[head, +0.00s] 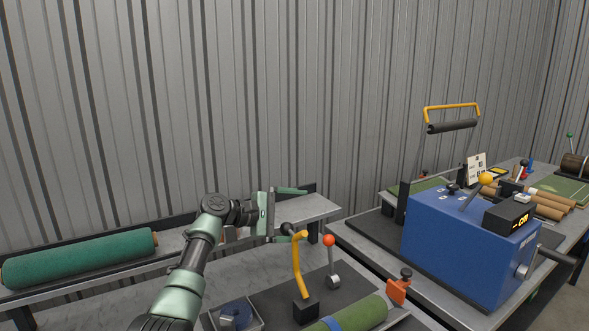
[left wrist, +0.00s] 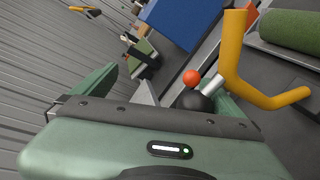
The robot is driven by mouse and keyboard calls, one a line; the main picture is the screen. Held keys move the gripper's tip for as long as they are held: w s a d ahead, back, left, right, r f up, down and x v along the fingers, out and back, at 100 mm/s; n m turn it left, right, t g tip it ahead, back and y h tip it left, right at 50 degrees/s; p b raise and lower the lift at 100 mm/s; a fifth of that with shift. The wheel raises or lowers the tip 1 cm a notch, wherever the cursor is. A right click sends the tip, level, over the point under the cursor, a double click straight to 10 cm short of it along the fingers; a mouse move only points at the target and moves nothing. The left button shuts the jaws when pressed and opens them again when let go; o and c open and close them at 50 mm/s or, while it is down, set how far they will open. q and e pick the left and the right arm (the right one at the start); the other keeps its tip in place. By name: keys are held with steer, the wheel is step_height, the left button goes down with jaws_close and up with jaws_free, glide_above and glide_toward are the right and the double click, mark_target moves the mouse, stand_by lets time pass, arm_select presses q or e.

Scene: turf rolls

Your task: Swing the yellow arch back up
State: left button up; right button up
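A yellow bent bar (head: 298,265), which I take for the arch, rises from a black block (head: 306,309) on a dark mat. It also shows in the left wrist view (left wrist: 234,60), bending near its low end. My left gripper (head: 288,213) is open, just above and left of the bar's top. A black ball (left wrist: 196,101) shows between its fingers, nearer the right one, in the left wrist view; I cannot tell whether it touches. Another yellow arch (head: 452,107) stands high above a black roller behind the blue machine. My right gripper is not in view.
An orange-ball lever (head: 329,241) stands just right of the bar. A green roll (head: 350,315) with a blue band lies in front, beside an orange clamp (head: 398,291). A blue machine (head: 455,240) stands right; a long green roll (head: 80,259) lies left.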

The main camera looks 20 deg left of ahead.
arm_select(q)
step_height(320, 180, up, 16)
steer(key=w+a+t, duration=0.1)
steer(key=shift+a+b, duration=0.2)
steer(key=shift+b, duration=0.25)
steer(key=f, duration=0.5)
steer(key=f+g, duration=0.1)
steer(key=f, duration=0.4)
steer(key=d+f+n+g, duration=0.1)
steer(key=f, duration=0.4)
steer(key=shift+s+f, duration=0.1)
steer(key=shift+s, duration=0.2)
steer(key=shift+c, duration=0.5)
steer(key=shift+s, duration=0.25)
steer(key=shift+c, duration=1)
steer(key=shift+p+v, duration=1.1)
steer(key=shift+v, duration=0.6)
steer(key=s+a, duration=0.1)
steer(key=s+a+p, duration=0.1)
steer(key=s, duration=0.1)
steer(key=s+a+p, duration=0.1)
steer(key=s, duration=0.1)
